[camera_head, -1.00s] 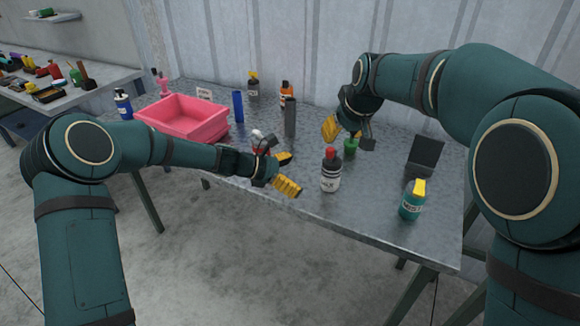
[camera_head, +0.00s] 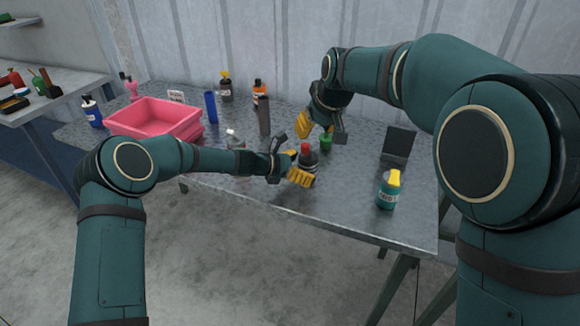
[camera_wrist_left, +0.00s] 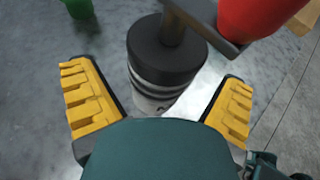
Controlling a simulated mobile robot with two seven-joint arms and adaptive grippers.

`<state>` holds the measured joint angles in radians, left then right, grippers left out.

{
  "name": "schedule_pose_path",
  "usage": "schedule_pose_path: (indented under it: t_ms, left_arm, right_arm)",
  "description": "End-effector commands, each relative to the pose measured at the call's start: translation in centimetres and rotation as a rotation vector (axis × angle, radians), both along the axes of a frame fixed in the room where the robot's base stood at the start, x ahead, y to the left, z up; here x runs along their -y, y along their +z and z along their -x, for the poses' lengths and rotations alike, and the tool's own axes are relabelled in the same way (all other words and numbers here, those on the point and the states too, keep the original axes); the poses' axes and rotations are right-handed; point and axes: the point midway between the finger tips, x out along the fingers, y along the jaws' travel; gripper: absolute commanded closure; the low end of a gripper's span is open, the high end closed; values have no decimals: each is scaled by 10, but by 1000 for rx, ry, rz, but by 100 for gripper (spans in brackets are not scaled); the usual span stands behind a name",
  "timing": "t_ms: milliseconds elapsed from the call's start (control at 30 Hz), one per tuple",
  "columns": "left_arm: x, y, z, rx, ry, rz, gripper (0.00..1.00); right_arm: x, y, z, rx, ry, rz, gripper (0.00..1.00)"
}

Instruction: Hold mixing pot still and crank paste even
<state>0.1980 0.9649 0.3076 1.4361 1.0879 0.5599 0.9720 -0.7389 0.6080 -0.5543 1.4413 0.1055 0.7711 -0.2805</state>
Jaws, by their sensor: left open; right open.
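The mixing pot (camera_head: 311,160) is a dark cylinder with a pale label, standing upright on the metal table. A red crank knob (camera_head: 306,148) shows above it. In the left wrist view the pot (camera_wrist_left: 166,58) has a black lid, a crank arm (camera_wrist_left: 196,18) and the red knob (camera_wrist_left: 255,14). My left gripper (camera_head: 297,166) is open at the pot, its yellow fingers on either side; no firm contact shows. Its fingers also frame the pot in the wrist view (camera_wrist_left: 160,100). My right gripper (camera_head: 322,131) is open, behind the pot, above a green object.
The green object (camera_head: 326,143) stands just behind the pot. A teal bottle with a yellow top (camera_head: 387,192) and a dark upright panel (camera_head: 398,143) are to the right. A pink bin (camera_head: 152,117) and several bottles are to the left.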

Motion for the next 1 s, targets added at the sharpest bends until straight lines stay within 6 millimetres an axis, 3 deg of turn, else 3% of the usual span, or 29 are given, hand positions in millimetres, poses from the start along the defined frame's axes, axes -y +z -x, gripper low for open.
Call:
schedule_pose_path:
  t_ms: [200, 500, 567, 733, 1000]
  left_arm:
    - [13, -6, -6, 0, 0, 0, 2]
    - [14, -7, -7, 0, 0, -1, 2]
    - [14, -7, -7, 0, 0, -1, 19]
    - [14, -7, -7, 0, 0, -1, 79]
    - [14, -7, -7, 1, 0, 0, 81]
  right_arm:
    - [0, 0, 0, 0, 0, 0, 54]
    - [0, 0, 0, 0, 0, 0, 54]
    - [0, 0, 0, 0, 0, 0, 54]
    - [0, 0, 0, 0, 0, 0, 54]
    - [0, 0, 0, 0, 0, 0, 54]
